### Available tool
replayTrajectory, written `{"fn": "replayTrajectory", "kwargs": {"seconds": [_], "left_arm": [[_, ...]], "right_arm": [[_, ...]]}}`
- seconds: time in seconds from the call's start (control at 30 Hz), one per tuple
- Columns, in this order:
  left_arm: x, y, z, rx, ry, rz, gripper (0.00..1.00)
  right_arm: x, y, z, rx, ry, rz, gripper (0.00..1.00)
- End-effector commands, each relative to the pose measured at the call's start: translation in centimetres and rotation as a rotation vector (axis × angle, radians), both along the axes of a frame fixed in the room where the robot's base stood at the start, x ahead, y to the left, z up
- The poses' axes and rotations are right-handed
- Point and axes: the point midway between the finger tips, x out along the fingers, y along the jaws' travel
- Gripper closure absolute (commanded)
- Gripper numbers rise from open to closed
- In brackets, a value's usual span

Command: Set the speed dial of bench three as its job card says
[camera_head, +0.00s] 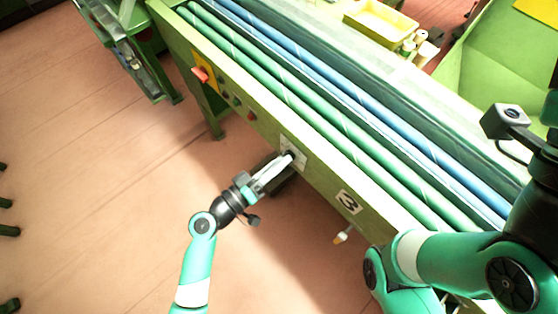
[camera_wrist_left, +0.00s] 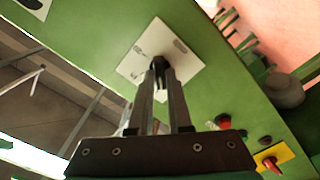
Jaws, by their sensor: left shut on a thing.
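Bench three (camera_head: 330,188) is a green-sided bench with a number 3 plate (camera_head: 349,202) on its front. A pale dial plate (camera_head: 299,146) is fixed to the same front, left of the number. The plate also shows in the left wrist view (camera_wrist_left: 190,64), with small marks too blurred to read. My left gripper (camera_head: 288,157) reaches the plate and is shut on the dark dial knob (camera_wrist_left: 158,62) at its middle. The fingers hide most of the knob, and its setting cannot be read. My right gripper is not in view. I see no readable job card.
A red switch on a yellow plate (camera_head: 201,75) and small buttons (camera_head: 251,115) sit left of the dial. Green and blue rollers (camera_head: 330,110) run along the bench top. A yellow tray (camera_head: 380,22) stands behind. Open floor (camera_head: 110,190) lies in front.

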Motion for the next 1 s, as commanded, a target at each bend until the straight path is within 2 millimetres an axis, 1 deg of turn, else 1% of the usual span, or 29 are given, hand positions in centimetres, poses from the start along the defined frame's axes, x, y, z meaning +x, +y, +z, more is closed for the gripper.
{"fn": "replayTrajectory", "kwargs": {"seconds": [0.6,0.8,1.0], "left_arm": [[0.0,0.0,0.0,-0.383,0.402,0.000,1.00],[0.0,0.0,-0.1,-0.466,0.489,0.000,1.00],[0.0,0.0,-0.2,-0.513,0.538,0.000,1.00]], "right_arm": [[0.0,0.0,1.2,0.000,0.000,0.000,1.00],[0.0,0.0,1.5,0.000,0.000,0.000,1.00],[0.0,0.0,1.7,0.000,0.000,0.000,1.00]]}}
